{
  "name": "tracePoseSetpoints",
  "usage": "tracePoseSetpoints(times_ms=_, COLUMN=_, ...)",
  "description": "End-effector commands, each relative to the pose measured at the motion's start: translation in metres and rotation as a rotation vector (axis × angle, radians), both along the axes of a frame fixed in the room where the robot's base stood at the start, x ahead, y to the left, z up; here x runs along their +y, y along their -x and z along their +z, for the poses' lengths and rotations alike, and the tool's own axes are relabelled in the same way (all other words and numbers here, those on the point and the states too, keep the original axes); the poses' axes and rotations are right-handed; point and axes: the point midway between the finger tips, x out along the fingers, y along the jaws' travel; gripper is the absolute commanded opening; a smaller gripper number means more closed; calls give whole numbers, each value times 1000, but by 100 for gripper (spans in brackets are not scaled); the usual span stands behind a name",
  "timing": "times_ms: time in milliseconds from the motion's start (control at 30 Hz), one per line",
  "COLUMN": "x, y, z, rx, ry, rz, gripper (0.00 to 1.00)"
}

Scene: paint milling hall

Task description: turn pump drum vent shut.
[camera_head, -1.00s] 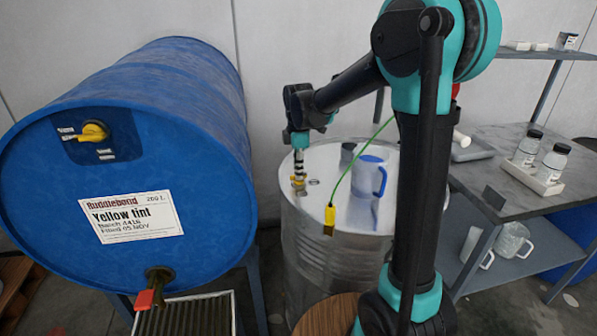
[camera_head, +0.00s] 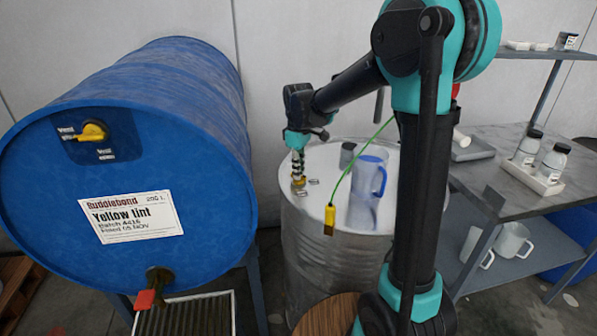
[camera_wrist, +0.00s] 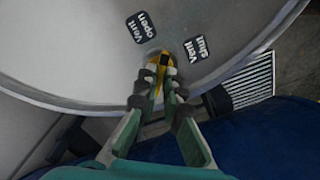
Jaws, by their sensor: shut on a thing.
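The pump drum (camera_head: 325,265) is an upright bare-metal drum in the middle of the head view. Its yellow vent handle (camera_head: 298,190) sits on the lid near the left rim. In the wrist view the yellow handle (camera_wrist: 153,66) lies between a "Vent open" label (camera_wrist: 141,27) and a "Vent shut" label (camera_wrist: 196,48). My gripper (camera_head: 298,177) reaches down onto the handle from above. In the wrist view the gripper's fingers (camera_wrist: 163,84) are closed around the handle and hide part of it.
A blue tint drum (camera_head: 200,110) with its own yellow vent lies close on the left. A bench (camera_head: 510,185) stands at right.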

Motion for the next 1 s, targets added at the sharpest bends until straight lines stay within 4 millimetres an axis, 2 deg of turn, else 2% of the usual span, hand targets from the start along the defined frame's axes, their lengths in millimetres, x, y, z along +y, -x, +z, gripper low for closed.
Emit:
tracePoseSetpoints(times_ms=600, x=0, y=-1, z=0, rx=-1, ry=0, rz=-576, gripper=0)
tracePoseSetpoints(times_ms=1000, x=0, y=-1, z=0, rx=-1, ry=0, rz=-843, gripper=0)
